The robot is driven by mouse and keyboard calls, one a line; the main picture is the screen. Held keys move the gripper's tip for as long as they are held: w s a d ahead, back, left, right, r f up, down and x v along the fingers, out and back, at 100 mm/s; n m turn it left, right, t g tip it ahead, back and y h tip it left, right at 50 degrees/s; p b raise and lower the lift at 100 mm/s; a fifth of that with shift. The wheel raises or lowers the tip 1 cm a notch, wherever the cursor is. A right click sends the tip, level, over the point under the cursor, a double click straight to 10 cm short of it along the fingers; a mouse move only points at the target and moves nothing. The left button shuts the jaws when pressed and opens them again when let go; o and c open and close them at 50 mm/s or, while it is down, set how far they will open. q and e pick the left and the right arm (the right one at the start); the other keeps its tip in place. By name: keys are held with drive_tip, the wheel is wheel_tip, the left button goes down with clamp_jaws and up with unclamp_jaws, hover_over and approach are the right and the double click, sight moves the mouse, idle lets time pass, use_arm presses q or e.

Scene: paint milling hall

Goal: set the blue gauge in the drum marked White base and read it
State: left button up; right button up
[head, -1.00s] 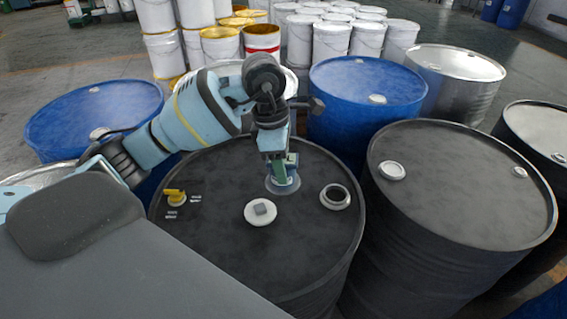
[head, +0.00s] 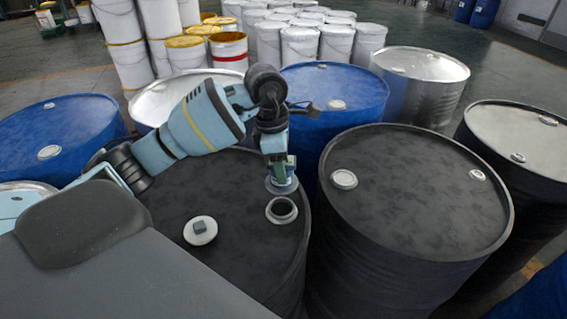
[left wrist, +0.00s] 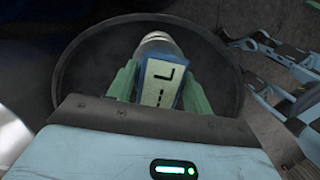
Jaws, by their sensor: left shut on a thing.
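My left gripper (head: 281,176) is shut on the blue gauge (left wrist: 161,84). In the left wrist view the gauge sits between two green fingers, its pale display facing the camera with dark strokes I cannot read as a value. A round metal end shows beyond it. In the head view the gauge is mostly hidden by the fingers; a round pale foot shows below them, just behind the open bung hole (head: 282,210) in a black drum (head: 240,262). I cannot tell whether the foot touches the lid. No White base marking is legible. My right gripper is not in view.
Blue drums (head: 335,85), a bare metal drum (head: 420,66) and stacked white pails (head: 300,45) stand behind.

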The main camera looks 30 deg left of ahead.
use_arm(q)
drive_tip(key=shift+f, duration=0.1)
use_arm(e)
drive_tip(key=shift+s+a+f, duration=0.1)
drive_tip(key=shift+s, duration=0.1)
